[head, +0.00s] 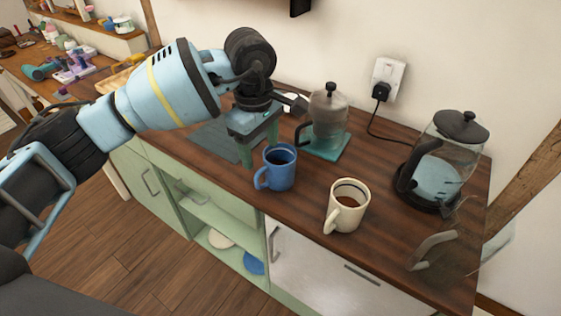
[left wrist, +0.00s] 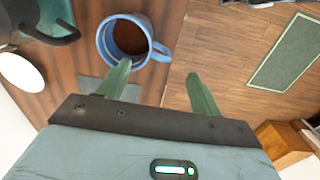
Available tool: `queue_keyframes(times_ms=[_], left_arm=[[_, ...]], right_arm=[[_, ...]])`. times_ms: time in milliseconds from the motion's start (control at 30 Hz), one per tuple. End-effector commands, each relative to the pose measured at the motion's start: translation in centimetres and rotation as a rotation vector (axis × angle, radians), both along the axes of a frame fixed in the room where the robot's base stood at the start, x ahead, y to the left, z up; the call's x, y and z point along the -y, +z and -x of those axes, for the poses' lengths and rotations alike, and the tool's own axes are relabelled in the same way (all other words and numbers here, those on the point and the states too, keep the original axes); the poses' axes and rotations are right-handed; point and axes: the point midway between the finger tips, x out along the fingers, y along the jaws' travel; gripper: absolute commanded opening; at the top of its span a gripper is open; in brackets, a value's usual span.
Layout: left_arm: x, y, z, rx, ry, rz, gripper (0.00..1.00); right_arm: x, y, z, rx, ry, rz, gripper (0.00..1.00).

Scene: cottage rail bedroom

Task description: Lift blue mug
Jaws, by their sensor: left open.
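The blue mug (head: 280,168) stands upright on the wooden counter (head: 300,212), with dark liquid inside and its handle toward the left in the head view. In the left wrist view the blue mug (left wrist: 127,40) is seen from above, beyond the fingertips, with its handle between the lines of the two fingers. My left gripper (head: 259,155) points down just behind and left of the mug, open and empty. Its two green fingers also show in the left wrist view (left wrist: 160,80). I cannot tell whether a finger touches the mug. My right gripper is not in view.
A cream mug (head: 348,205) stands close to the right of the blue mug. A French press (head: 326,115) on a teal mat is behind it. A glass kettle (head: 447,160) and a transparent pitcher (head: 435,250) stand farther right. The counter's front edge is near the mugs.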

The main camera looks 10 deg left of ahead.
Motion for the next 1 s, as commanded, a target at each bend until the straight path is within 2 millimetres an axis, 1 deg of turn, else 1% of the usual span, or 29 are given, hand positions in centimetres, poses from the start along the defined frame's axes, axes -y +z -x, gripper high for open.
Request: queue_keyframes(times_ms=[133, 233, 333, 400, 500, 633, 767, 1000], left_arm=[[-0.5, 0.3, -0.2, 0.007, 0.001, -0.021, 0.65], [-0.4, -0.1, -0.2, 0.006, 0.001, -0.019, 0.65], [-0.4, -1.1, -0.2, 0.005, 0.001, -0.017, 0.65], [-0.4, -2.3, -0.2, 0.004, 0.0, -0.018, 0.65], [-0.3, -4.0, -0.2, 0.004, -0.001, -0.017, 0.65], [-0.3, -5.6, -0.3, 0.005, 0.002, -0.016, 0.65], [-0.3, -6.4, -0.4, 0.007, 0.001, -0.014, 0.65], [-0.3, -6.8, -0.4, 0.006, 0.001, -0.016, 0.65]], right_arm=[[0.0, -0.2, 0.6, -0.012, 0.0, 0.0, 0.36], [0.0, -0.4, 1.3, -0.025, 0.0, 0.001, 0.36], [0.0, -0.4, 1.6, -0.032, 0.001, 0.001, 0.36], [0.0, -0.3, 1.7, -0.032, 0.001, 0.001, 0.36], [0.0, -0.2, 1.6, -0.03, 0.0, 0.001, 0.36], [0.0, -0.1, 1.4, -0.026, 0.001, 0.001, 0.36], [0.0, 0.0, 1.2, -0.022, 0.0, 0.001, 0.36], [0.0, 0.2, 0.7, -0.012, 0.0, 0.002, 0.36]])
